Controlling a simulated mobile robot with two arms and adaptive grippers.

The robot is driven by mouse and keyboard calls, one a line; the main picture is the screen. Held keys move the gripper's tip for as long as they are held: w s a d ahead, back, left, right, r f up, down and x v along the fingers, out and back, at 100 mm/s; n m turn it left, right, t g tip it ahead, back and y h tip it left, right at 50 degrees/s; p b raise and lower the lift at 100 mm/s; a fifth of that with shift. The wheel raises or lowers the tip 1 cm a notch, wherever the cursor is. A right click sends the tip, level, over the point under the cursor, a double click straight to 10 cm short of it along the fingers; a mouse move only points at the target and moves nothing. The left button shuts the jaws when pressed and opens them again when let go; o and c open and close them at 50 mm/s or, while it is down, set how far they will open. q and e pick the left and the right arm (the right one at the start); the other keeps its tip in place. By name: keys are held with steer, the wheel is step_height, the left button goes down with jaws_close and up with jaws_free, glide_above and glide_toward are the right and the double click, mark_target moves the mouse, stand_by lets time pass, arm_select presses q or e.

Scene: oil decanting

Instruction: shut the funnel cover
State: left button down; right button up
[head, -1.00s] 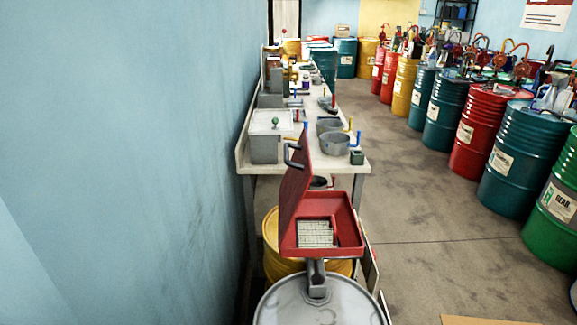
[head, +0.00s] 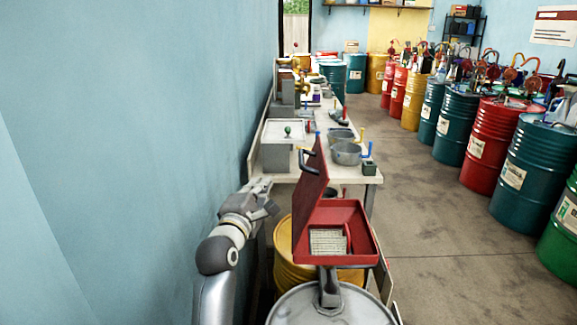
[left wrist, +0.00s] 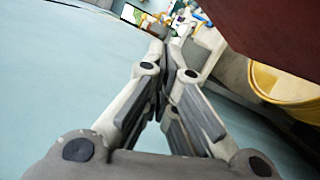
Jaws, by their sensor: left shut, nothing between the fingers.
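The red square funnel (head: 367,243) sits on top of a grey drum (head: 330,308), with a light grid inside it. Its red cover (head: 312,183) stands open, nearly upright and leaning slightly, on the funnel's left side. In the left wrist view my shut fingers (left wrist: 173,48) point forward, and the cover (left wrist: 255,25) fills the upper right. My right gripper is not in view.
A blue wall (head: 130,130) runs close along my left arm. A yellow drum (head: 283,245) stands just behind the funnel. Beyond it is a workbench (head: 310,178) with pots and a grey box. The floor to the right is open up to a row of drums.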

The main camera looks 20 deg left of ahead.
arm_select(q)
steer(key=w+d+r+p, duration=0.1)
steer(key=w+d+p, duration=0.2)
steer(key=w, duration=0.7)
steer(key=shift+d+r, duration=0.15)
steer(key=shift+r, duration=0.05)
